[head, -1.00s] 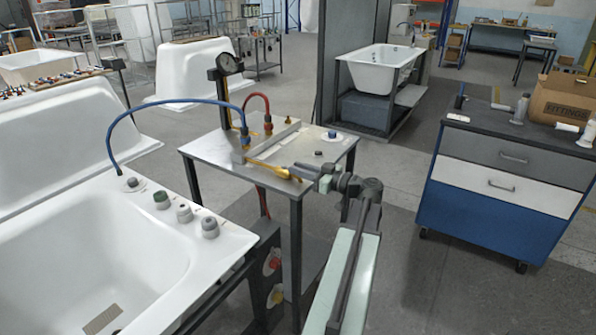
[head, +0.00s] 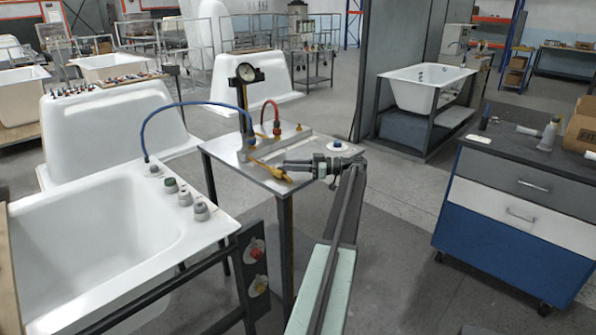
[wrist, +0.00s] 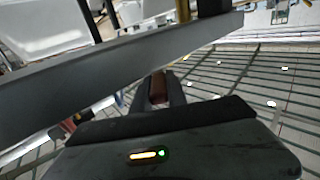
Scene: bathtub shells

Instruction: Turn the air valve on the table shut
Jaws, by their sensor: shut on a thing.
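The air valve is on the small metal table (head: 343,157), at the foot of a post with a round gauge. Its yellow lever (head: 268,170) slants from the valve toward the table's front edge. My gripper (head: 285,172) reaches in from the right and is shut on the outer end of the lever. In the wrist view, my gripper (wrist: 158,90) shows a narrow brownish piece between its fingers. The exact contact is too small and dark to tell.
A blue hose (head: 147,128) arches to the white tub (head: 95,215) on the left; a red hose (head: 265,112) stands behind the valve. The gauge (head: 246,73) rises above. A blue and grey cabinet (head: 515,235) stands right, with clear floor between.

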